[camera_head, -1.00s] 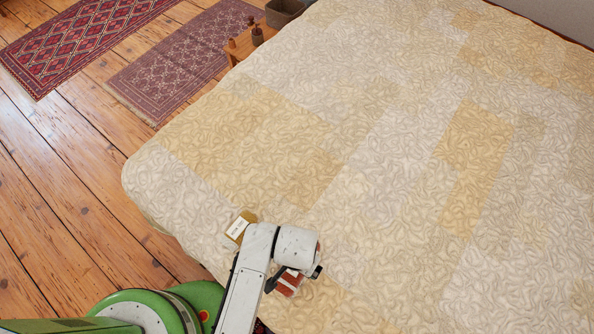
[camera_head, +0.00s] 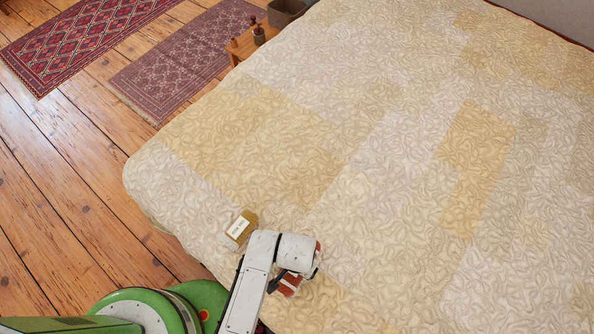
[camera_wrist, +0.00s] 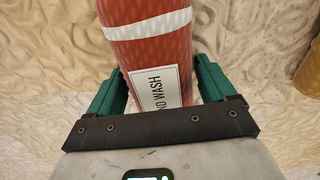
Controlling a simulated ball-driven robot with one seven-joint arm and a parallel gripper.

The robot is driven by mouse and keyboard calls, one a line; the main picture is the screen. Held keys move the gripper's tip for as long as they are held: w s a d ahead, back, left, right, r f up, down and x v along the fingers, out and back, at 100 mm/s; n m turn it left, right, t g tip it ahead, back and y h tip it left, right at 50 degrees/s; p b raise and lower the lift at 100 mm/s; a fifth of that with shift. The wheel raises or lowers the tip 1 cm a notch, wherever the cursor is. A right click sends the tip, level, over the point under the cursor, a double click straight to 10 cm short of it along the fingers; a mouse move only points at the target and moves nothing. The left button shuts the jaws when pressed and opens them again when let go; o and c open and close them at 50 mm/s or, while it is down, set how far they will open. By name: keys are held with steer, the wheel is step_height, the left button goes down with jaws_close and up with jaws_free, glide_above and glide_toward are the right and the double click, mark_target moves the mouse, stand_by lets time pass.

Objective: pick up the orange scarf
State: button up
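A rust-red rolled cloth (camera_wrist: 150,45) with a white stripe and a white label lies under my gripper on the bed. It may be the orange scarf, though it looks more red than orange. In the head view a small part of it (camera_head: 289,284) shows below my wrist. The label reads in part "WASH". My gripper (camera_wrist: 160,85) has its green fingers on both sides of the roll, close against it. I cannot tell whether they press on it, and the fingertips are partly hidden.
A mustard roll with a white label (camera_head: 241,229) lies on the bed (camera_head: 400,150) just left of my wrist. It shows at the wrist view's right edge (camera_wrist: 309,75). The bed is otherwise clear. A wooden stand (camera_head: 246,46) is at the far side.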

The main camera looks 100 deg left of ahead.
steer(key=c, duration=0.7)
steer(key=shift+c, duration=0.3)
steer(key=shift+r, duration=0.15)
